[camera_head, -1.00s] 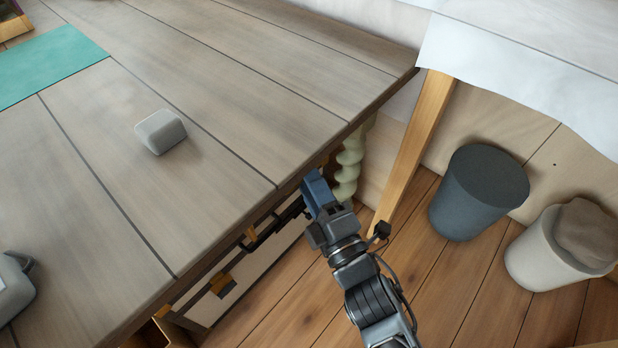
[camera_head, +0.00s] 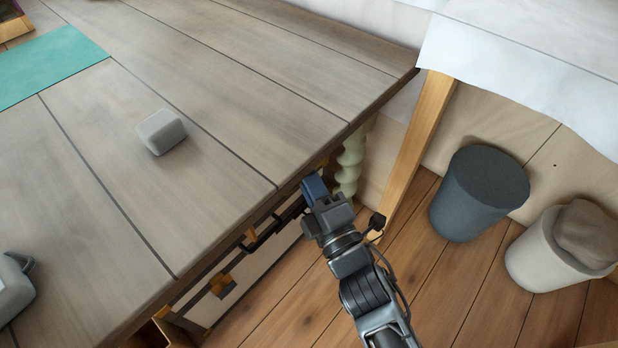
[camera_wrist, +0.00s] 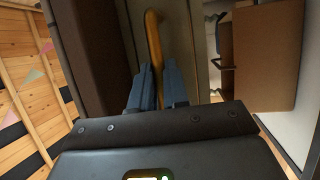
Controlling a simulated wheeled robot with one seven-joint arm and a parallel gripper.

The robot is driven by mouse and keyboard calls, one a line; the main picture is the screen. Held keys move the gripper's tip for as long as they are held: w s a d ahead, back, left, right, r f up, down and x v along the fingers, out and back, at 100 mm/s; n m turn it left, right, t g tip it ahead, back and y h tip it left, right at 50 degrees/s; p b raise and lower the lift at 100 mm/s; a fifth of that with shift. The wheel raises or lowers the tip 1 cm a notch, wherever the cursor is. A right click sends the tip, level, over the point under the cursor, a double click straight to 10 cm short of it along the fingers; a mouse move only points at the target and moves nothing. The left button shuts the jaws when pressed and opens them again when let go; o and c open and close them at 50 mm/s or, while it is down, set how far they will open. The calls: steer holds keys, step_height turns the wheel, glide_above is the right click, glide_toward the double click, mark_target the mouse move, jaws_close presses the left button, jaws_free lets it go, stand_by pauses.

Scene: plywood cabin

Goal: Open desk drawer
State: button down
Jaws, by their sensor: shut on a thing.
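The wooden desk (camera_head: 230,80) fills the left of the head view, its front edge running diagonally. My gripper (camera_head: 314,186) is at that front edge, just below the top. In the wrist view, my gripper's two blue-grey fingers (camera_wrist: 158,88) are closed around a yellow curved handle (camera_wrist: 153,35). The handle is on a grey-brown drawer front (camera_wrist: 181,45). The drawer front appears closed or nearly so, but the gripper and the desktop hide most of it in the head view.
A dark bin (camera_head: 478,195) and a pale bin (camera_head: 545,250) stand on the wooden floor at the right. A grey block (camera_head: 161,132) lies on the desk. A pale twisted leg (camera_head: 350,165) is beside my gripper. Open floor lies in front of the desk.

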stand_by(0.4)
steer(key=s+d+p, duration=0.6)
steer(key=s+d, duration=0.9)
steer(key=d, duration=0.4)
steer(key=shift+d, duration=0.15)
steer(key=c, duration=1.1)
jaws_free()
steer(key=shift+b+v, duration=0.4)
steer(key=shift+v, duration=3.55)
